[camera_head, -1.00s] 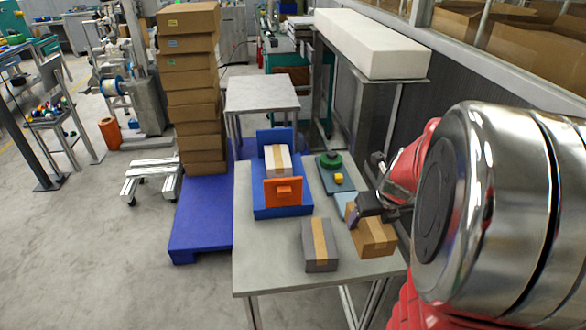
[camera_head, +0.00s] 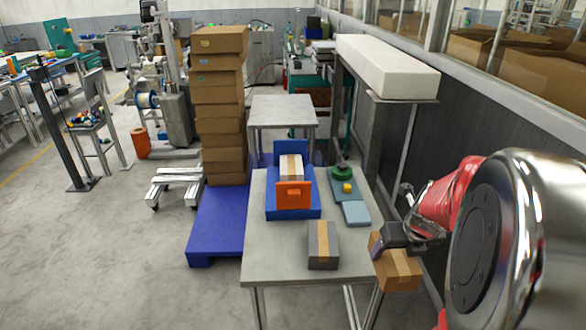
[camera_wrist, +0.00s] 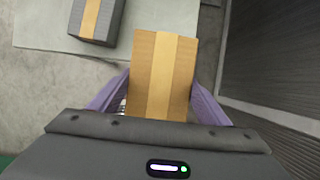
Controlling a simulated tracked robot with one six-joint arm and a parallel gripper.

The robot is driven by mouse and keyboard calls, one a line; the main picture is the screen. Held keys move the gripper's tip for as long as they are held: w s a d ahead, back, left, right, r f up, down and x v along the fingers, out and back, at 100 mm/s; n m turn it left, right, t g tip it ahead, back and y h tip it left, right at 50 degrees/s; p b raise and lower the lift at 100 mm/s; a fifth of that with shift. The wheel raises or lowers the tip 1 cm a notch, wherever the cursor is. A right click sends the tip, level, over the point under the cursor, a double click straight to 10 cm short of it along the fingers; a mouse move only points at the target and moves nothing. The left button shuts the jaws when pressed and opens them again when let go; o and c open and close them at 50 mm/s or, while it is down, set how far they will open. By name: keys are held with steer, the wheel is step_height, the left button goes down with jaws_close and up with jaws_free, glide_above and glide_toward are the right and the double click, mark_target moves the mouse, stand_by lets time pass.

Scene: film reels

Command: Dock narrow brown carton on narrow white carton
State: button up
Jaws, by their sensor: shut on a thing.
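The narrow brown carton (camera_head: 402,272) with a tan tape stripe is held by my gripper (camera_head: 378,252) beyond the right edge of the table. In the wrist view the brown carton (camera_wrist: 174,60) sits between the two purple fingers of my gripper (camera_wrist: 160,95). The narrow white carton (camera_head: 291,166), also with a tan stripe, stands in a blue fixture (camera_head: 271,205) with a blue back wall and an orange front block (camera_head: 294,195). The held carton is apart from it, to its right and nearer the camera.
A grey carton (camera_head: 323,245) stands on the table (camera_head: 285,262) near its front; it also shows in the wrist view (camera_wrist: 96,18). A slate-blue plate with green and yellow pieces (camera_head: 344,180) and a light blue block (camera_head: 356,213) lie right of the fixture. A wall closes the right side.

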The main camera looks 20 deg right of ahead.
steer(key=shift+s, duration=0.25)
steer(key=shift+n, duration=0.3)
